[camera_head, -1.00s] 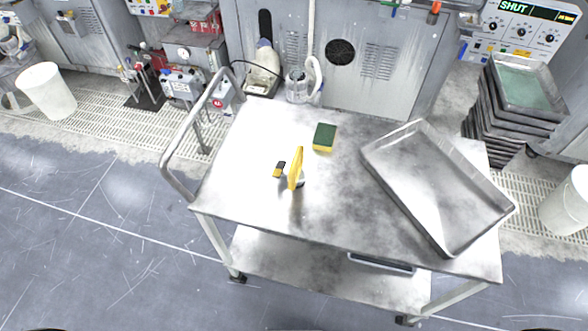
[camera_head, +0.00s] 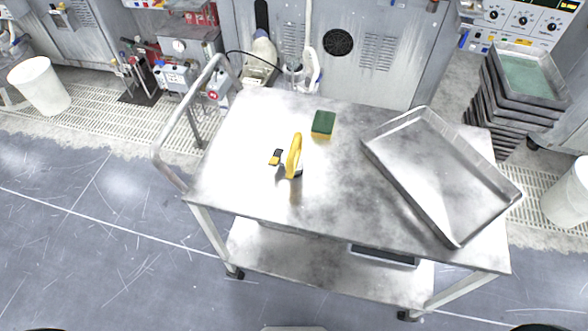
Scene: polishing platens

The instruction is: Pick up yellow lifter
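The yellow lifter (camera_head: 294,156) stands on the steel cart top (camera_head: 245,175), left of the cart's middle. Its yellow handle is upright, with a dark part at its base on the cart surface. A small yellow and black item (camera_head: 276,157) lies just left of it. Neither of my grippers shows in the head view.
A green and yellow sponge (camera_head: 323,125) lies behind the lifter. A large empty metal tray (camera_head: 440,180) covers the cart's right side. The cart's curved handle (camera_head: 172,130) rises at the left. Stacked trays (camera_head: 520,85) and white buckets (camera_head: 40,87) stand on the floor.

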